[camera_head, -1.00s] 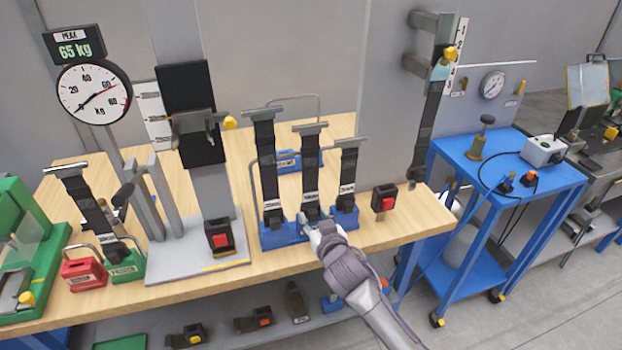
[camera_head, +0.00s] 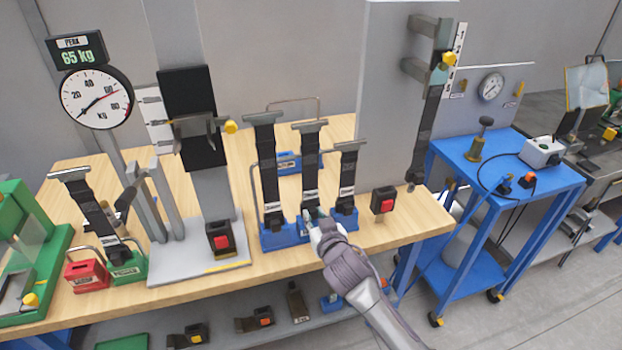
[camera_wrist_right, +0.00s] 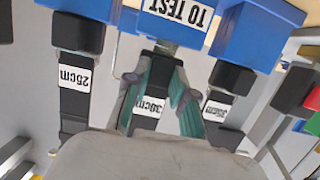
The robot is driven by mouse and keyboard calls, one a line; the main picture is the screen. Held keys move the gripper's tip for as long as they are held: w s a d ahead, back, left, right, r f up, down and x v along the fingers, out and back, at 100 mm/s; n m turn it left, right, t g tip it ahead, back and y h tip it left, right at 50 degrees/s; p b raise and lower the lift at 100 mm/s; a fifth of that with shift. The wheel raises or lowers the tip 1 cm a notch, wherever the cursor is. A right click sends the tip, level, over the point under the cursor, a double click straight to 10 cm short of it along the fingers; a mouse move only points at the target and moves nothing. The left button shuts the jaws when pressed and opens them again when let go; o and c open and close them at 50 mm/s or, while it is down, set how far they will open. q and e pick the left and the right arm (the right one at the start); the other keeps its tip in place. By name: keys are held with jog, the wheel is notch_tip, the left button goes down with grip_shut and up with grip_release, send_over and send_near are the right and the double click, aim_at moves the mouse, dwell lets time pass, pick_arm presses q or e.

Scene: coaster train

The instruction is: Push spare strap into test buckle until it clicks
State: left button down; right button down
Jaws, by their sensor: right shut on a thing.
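My right gripper (camera_head: 312,220) is shut on the middle dark strap (camera_head: 310,165), low down by its white label. In the right wrist view the green-tipped fingers (camera_wrist_right: 159,90) flank this strap's 30 cm label (camera_wrist_right: 150,106). The strap stands upright, its lower end at the blue "TO TEST" holder (camera_wrist_right: 175,28); whether it is clear of its slot I cannot tell. A black buckle with a red button (camera_head: 219,238), probably the test buckle, sits on the grey stand's base to the left. My left gripper is not in view.
Two straps (camera_head: 266,165) (camera_head: 347,175) stand close on either side of the held one. Another red-button buckle (camera_head: 383,200) is on the table edge at right. Red (camera_head: 86,274) and green (camera_head: 127,268) holders stand at left. A gauge (camera_head: 96,97) stands behind them.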

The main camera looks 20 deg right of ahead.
jog(key=shift+r+p, duration=1.9)
jog(key=shift+r, duration=0.35)
jog(key=p, duration=0.2)
send_near(310, 197)
jog(key=shift+f, duration=0.75)
